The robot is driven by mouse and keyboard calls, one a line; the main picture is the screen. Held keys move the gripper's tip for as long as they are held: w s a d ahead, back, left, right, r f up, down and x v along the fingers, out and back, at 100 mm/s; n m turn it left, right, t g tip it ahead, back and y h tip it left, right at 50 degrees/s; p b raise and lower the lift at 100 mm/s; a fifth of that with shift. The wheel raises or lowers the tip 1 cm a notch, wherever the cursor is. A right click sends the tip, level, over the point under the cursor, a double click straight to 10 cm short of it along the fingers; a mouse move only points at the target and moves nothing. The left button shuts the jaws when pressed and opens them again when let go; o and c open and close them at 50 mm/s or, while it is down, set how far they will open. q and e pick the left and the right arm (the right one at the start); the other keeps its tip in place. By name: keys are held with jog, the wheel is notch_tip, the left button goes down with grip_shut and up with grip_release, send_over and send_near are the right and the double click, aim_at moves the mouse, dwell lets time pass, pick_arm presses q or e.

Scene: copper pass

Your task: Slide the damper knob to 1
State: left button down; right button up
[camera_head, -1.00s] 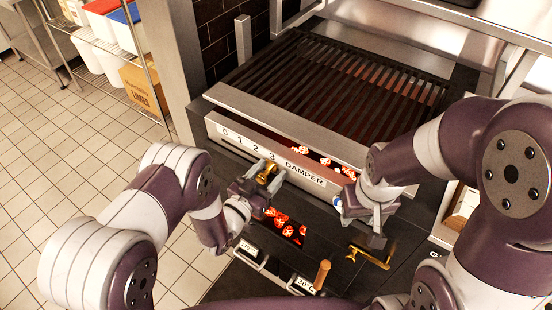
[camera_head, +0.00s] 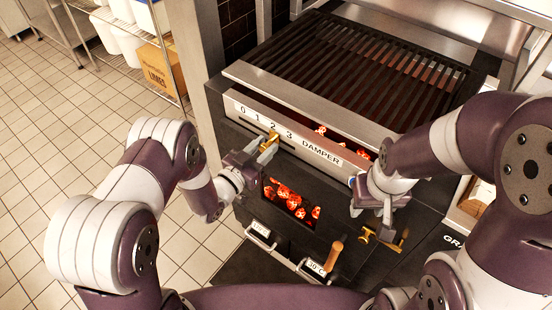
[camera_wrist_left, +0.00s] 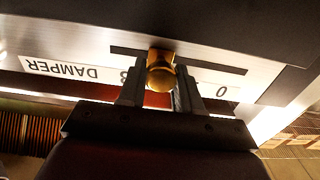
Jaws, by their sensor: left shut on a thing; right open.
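The brass damper knob (camera_head: 271,140) sits in the slot under the 0–3 scale (camera_head: 265,120) on the grill's front panel. It stands about below the 2. My left gripper (camera_head: 266,148) is shut on the knob. My right gripper (camera_head: 387,215) is open and empty, at the front right of the grill, above a brass handle.
The grate (camera_head: 350,75) lies above the panel, and glowing coals (camera_head: 292,198) show in an opening below it. The brass handle (camera_head: 385,238) and a wooden-handled lever (camera_head: 333,257) stand out at the front. A shelf with a cardboard box (camera_head: 160,70) is at left.

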aim_at(258, 127)
pick_arm(q)
jog(key=w+a, duration=0.3)
jog(key=a, duration=0.2)
jog(key=shift+w+b, duration=0.4)
jog(key=shift+s+d+r, duration=0.1)
jog(key=shift+d+r, duration=0.15)
jog(key=shift+d, duration=0.1)
jog(key=c, duration=0.8)
grip_release()
jog(key=shift+d, duration=0.1)
jog(key=shift+c, duration=0.2)
jog(key=shift+f, duration=0.1)
pick_arm(e)
jog(key=shift+w+a+f, duration=0.45)
jog(key=shift+w+f, duration=0.05)
jog(key=shift+f, duration=0.1)
pick_arm(q)
jog(key=shift+f, duration=0.1)
pick_arm(e)
jog(key=shift+a, duration=0.1)
